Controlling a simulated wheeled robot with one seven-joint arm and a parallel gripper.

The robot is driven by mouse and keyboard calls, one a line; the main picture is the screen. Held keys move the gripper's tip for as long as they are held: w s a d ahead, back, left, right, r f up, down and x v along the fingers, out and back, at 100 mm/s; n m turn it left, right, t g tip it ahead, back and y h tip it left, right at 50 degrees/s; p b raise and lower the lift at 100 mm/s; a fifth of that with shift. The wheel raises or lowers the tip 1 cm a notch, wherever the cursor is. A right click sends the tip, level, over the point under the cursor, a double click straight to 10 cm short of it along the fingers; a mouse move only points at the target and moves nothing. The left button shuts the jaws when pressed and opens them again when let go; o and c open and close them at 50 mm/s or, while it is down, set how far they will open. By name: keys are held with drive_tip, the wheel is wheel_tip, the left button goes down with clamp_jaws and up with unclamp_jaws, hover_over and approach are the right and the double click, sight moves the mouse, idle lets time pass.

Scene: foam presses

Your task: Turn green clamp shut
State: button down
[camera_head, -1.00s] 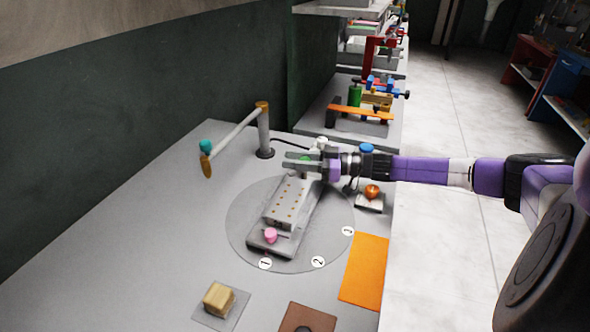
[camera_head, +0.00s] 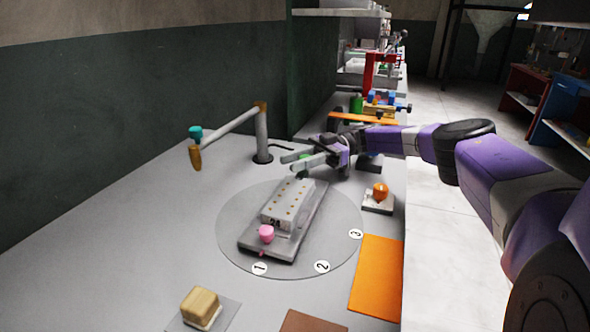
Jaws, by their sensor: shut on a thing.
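The green clamp (camera_head: 304,157) shows as a small green patch at the far end of a grey base plate (camera_head: 270,246). My gripper (camera_head: 303,161) reaches it from the right, its two grey fingers pointing left. The fingers are shut on the green clamp and hide most of it, so its turn angle cannot be told. A pale perforated block (camera_head: 288,203) lies on the plate. A pink clamp (camera_head: 266,234) stands at the plate's near end.
The plate sits on a round grey disc (camera_head: 232,250) with numbered marks. A jointed post (camera_head: 262,135) stands behind left. An orange knob (camera_head: 380,191) is close under my arm at right. An orange mat (camera_head: 377,278) and a tan block (camera_head: 200,307) lie nearer. The left tabletop is clear.

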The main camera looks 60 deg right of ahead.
drive_tip(key=shift+n+g, duration=0.3)
drive_tip(key=shift+g, duration=0.1)
drive_tip(key=c, duration=1.1)
unclamp_jaws()
drive_tip(key=shift+o, duration=0.2)
wheel_tip(320, 180, up, 20)
drive_tip(key=p, duration=0.7)
drive_tip(key=shift+p, duration=0.3)
